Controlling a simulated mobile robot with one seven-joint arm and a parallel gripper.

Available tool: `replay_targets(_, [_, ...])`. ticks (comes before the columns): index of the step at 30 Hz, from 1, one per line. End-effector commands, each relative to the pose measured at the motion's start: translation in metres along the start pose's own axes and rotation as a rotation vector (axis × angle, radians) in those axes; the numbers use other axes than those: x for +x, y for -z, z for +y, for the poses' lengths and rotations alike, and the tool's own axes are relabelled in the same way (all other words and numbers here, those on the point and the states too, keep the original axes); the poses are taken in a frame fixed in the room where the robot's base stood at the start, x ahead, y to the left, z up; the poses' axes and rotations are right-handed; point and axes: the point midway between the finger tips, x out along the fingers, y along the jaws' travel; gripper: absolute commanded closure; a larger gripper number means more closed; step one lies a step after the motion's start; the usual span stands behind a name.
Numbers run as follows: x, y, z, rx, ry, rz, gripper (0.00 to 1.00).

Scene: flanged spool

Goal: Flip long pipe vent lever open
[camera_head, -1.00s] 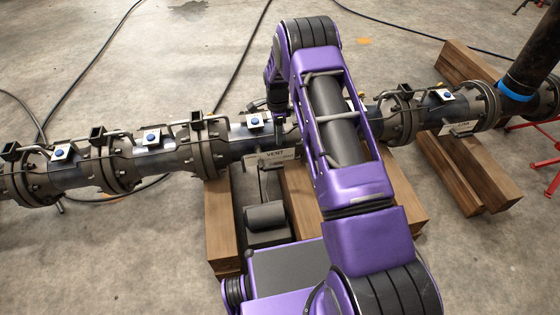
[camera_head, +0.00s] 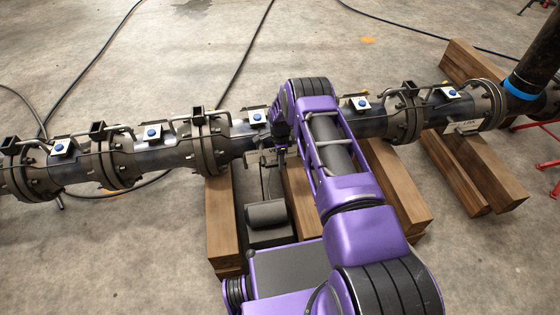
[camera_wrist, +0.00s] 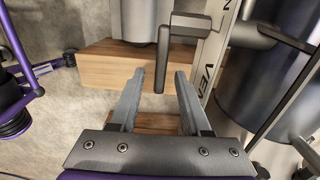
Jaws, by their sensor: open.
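The long pipe (camera_head: 368,124) runs across the head view on wooden blocks. In the wrist view, the dark grey vent lever (camera_wrist: 163,62) hangs from a short bar beside a label plate (camera_wrist: 211,60) with partly visible lettering. My gripper (camera_wrist: 159,80) is open, one finger on each side of the lever's lower end. I cannot tell whether either finger touches it. In the head view, my gripper (camera_head: 281,150) is at the near side of the pipe, and my arm hides part of the pipe; the lever is not clear there.
Wooden blocks (camera_head: 220,225) support the pipe, and one block also shows behind the fingers in the wrist view (camera_wrist: 105,65). Bolted flanges (camera_head: 208,148) and clips with blue knobs (camera_head: 153,132) line the pipe. Black hoses (camera_head: 240,65) lie on the open concrete floor behind.

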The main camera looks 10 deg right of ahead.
Motion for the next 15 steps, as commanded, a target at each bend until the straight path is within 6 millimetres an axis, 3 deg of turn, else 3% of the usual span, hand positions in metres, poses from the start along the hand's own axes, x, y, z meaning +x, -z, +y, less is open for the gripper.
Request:
replay_targets(8, [0.0007,-0.0001,-0.0003,0.0,0.001,0.0,0.54])
replay_targets(15, [0.0006,-0.0001,-0.0002,0.0,0.001,0.0,0.97])
